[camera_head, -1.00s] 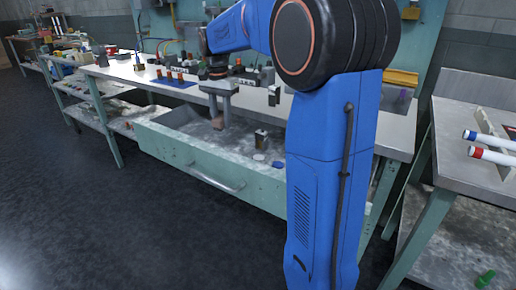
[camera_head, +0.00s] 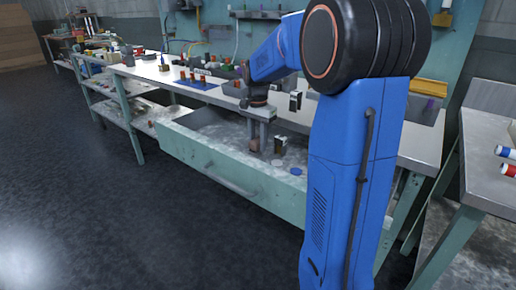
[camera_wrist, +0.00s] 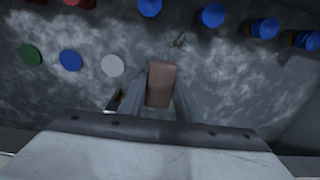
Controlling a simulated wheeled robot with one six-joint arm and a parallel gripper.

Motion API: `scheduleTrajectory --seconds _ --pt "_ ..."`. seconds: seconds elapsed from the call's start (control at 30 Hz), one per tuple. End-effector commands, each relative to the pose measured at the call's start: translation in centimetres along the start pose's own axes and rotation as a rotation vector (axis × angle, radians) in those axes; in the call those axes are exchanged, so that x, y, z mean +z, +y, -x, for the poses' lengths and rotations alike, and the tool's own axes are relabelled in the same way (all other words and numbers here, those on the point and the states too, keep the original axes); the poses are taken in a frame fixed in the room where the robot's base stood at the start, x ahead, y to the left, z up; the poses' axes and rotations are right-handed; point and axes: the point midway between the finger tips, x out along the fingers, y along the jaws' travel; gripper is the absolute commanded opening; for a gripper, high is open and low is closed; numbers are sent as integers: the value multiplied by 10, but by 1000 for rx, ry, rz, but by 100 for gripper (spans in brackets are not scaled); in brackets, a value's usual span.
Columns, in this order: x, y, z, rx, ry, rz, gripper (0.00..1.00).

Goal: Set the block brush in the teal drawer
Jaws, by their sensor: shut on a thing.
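My gripper (camera_head: 262,138) points down into the open teal drawer (camera_head: 222,171) under the workbench. It is shut on the block brush (camera_wrist: 161,83), a brown block between the two fingers in the wrist view. In the head view the brush is small and partly hidden by the fingers. Whether it touches the drawer floor I cannot tell. The drawer has a grey mottled floor and a bar handle on its front.
A dark block-like item (camera_head: 280,144) stands in the drawer just right of my gripper. A white disc (camera_wrist: 113,66), a blue disc (camera_wrist: 70,60) and a green disc (camera_wrist: 31,55) lie nearby. The left part of the drawer looks clear. The benchtop above carries several items.

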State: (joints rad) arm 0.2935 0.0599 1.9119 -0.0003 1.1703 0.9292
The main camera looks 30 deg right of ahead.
Motion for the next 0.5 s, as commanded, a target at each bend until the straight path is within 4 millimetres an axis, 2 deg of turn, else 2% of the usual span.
scheduleTrajectory --seconds 0.2,0.5 --pt "0 0 -25 0 0 0 10" --pt "0 0 -27 0 0 0 10"
